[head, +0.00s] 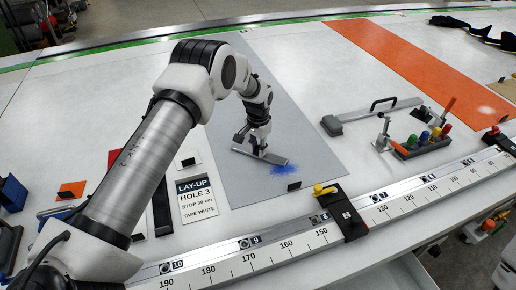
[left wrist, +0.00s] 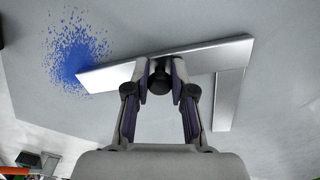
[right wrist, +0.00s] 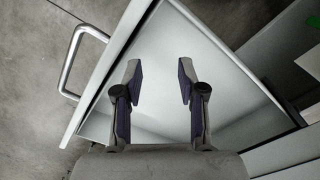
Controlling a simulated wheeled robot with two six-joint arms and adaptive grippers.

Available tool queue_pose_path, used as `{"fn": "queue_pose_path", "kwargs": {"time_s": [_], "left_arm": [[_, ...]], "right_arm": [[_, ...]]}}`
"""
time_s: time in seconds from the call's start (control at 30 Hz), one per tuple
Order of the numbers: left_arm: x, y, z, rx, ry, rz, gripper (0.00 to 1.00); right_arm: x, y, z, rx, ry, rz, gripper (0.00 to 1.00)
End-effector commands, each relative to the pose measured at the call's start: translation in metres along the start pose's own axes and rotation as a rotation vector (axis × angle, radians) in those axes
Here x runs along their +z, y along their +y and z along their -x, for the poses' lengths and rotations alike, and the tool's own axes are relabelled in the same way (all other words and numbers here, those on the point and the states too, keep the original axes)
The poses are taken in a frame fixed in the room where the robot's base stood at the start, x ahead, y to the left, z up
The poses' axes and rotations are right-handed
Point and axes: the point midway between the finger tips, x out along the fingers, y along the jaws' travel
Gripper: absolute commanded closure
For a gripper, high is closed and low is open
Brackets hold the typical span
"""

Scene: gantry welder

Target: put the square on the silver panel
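The square (left wrist: 200,62) is an L-shaped metal piece with a black knob (left wrist: 160,80); it also shows in the head view (head: 270,157). It is over the silver panel (head: 262,100), a grey sheet on the table, beside a blue spray mark (head: 290,169). My left gripper (left wrist: 160,68) has its fingers close on both sides of the knob and looks shut on it. I cannot tell whether the square touches the panel. My right gripper (right wrist: 160,75) is open and empty above a pale rimmed surface with a bar handle.
An orange strip (head: 405,55), a bar with a black handle (head: 375,112) and a tray of coloured-handled tools (head: 425,145) lie to the right. A lay-up card (head: 196,199) lies left of the panel. A ruler rail (head: 285,245) runs along the front edge.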

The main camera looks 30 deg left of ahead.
Motion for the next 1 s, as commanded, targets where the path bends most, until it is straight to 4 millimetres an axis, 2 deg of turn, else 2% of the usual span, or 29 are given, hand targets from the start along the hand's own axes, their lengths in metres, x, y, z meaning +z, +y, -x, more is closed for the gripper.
{"fn": "queue_pose_path", "kwargs": {"time_s": [0.03,0.07,0.33,0.47,0.57,0.9,1.0], "left_arm": [[0.0,0.0,0.0,0.0,0.0,0.0,0.62],[0.0,0.0,0.0,0.0,0.0,0.0,0.52],[0.0,0.0,0.001,0.0,0.001,0.0,0.51],[0.0,0.0,0.009,0.0,0.001,0.0,0.51],[-0.001,0.0,0.025,-0.001,0.002,0.0,0.51],[0.0,0.0,0.112,0.0,0.001,0.0,0.51],[0.0,0.0,0.123,0.0,0.001,0.0,0.51]], "right_arm": [[0.0,0.0,0.0,0.0,0.0,0.0,0.6],[0.0,0.0,0.0,0.0,0.0,0.0,0.6],[0.0,0.0,0.0,0.0,0.0,0.0,0.6],[0.0,0.0,0.007,0.0,0.0,0.0,0.6],[0.0,0.0,0.017,0.0,0.0,0.0,0.6],[0.0,-0.001,0.071,0.0,0.0,0.0,0.6],[0.0,-0.001,0.077,0.0,0.0,0.0,0.6]]}}
